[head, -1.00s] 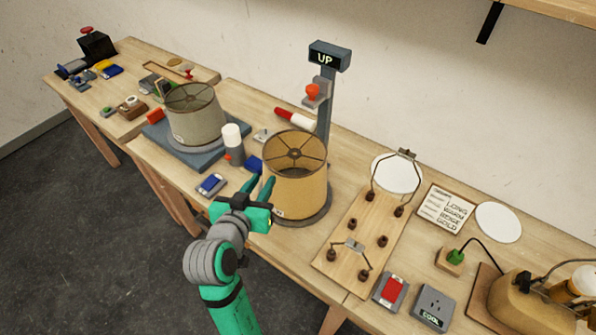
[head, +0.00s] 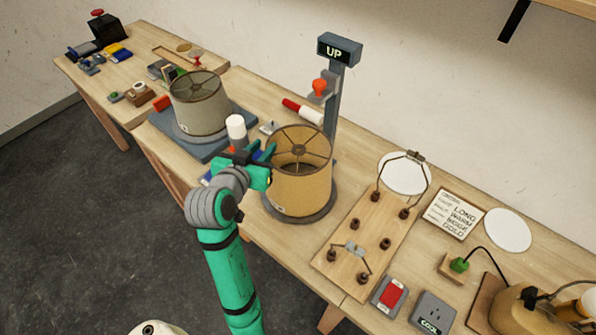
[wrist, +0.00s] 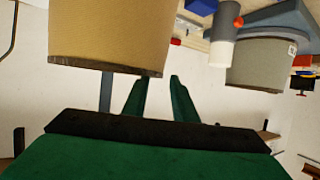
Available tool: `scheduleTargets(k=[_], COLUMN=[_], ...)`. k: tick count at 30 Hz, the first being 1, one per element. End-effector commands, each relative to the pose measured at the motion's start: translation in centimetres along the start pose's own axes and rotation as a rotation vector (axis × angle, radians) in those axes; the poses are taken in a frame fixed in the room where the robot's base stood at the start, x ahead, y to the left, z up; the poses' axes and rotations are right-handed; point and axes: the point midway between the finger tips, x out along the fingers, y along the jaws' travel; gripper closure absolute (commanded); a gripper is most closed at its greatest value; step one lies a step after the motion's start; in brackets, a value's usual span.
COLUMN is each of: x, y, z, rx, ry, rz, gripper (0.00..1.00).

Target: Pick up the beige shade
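The beige shade (head: 301,187), a tan drum with an open top and a dark wire spider, stands upright on a round dark base in the middle of the bench. It also shows close by at upper left in the wrist view (wrist: 112,32). My gripper (head: 262,151) is beside the shade's left side, near its upper part. In the wrist view its two green fingers (wrist: 160,92) are apart with nothing between them. The shade is outside the fingers; whether one touches it I cannot tell.
A greyer shade (head: 199,104) stands on a blue-grey board to the left. A white-topped bottle (head: 236,130) is close behind my gripper. A post with an UP sign (head: 340,50) rises behind the beige shade. A wooden terminal board (head: 340,262) lies to its right.

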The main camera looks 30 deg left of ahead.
Motion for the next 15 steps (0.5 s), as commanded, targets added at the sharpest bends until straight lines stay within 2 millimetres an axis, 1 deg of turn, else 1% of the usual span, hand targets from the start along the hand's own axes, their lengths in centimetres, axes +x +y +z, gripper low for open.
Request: scheduleTargets(k=[6,9,15], x=[3.1,4.1,4.6], y=[-0.2,-0.2,-0.1], z=[0.0,0.0,0.0], rx=[0.0,-0.001,0.0], ry=[-0.001,0.0,0.0], rz=[-0.001,-0.002,-0.003], gripper=[0.75,0.75,0.75])
